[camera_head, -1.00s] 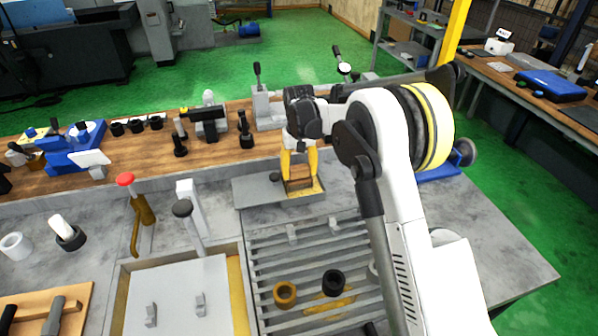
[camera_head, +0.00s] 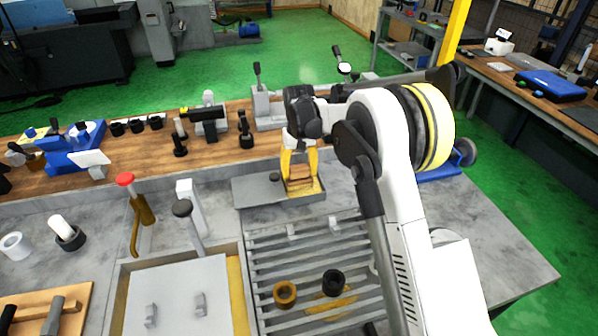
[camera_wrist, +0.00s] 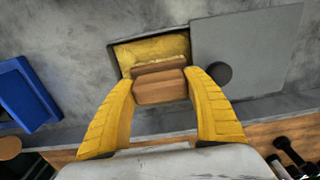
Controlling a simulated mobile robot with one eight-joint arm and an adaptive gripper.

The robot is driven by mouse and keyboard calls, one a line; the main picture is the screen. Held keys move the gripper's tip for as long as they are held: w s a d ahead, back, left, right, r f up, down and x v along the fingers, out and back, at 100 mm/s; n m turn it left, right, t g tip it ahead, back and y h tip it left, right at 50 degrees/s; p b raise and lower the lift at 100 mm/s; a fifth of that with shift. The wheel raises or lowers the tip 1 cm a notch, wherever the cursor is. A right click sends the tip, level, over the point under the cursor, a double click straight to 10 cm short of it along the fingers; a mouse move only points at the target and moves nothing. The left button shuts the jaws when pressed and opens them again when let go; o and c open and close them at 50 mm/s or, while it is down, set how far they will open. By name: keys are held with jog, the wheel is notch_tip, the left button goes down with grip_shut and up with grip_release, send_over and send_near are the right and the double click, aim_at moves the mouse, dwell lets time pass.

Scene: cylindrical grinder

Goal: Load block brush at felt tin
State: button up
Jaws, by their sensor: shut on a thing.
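The block brush (camera_wrist: 160,87), a small brown block, is between the yellow fingers of my gripper (camera_head: 299,176). My gripper is shut on the brush's two sides, pointing down. The felt tin (camera_head: 316,194) is a shallow grey tray with a yellow felt pad (camera_wrist: 150,48). The brush is at the tin's opening, within its outline in the head view. I cannot tell whether its underside touches the felt. The tin's flat grey lid (camera_head: 250,192) lies open beside it, with a dark round knob (camera_wrist: 218,72).
A slatted grey rack (camera_head: 262,262) with a brass ring (camera_head: 285,293) and a black ring (camera_head: 333,282) is in front of the tin. A wooden shelf (camera_head: 222,150) with tools runs behind.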

jog(key=shift+r+p, duration=1.8)
jog(key=shift+r, duration=1.7)
jog(key=shift+d+f, duration=0.1)
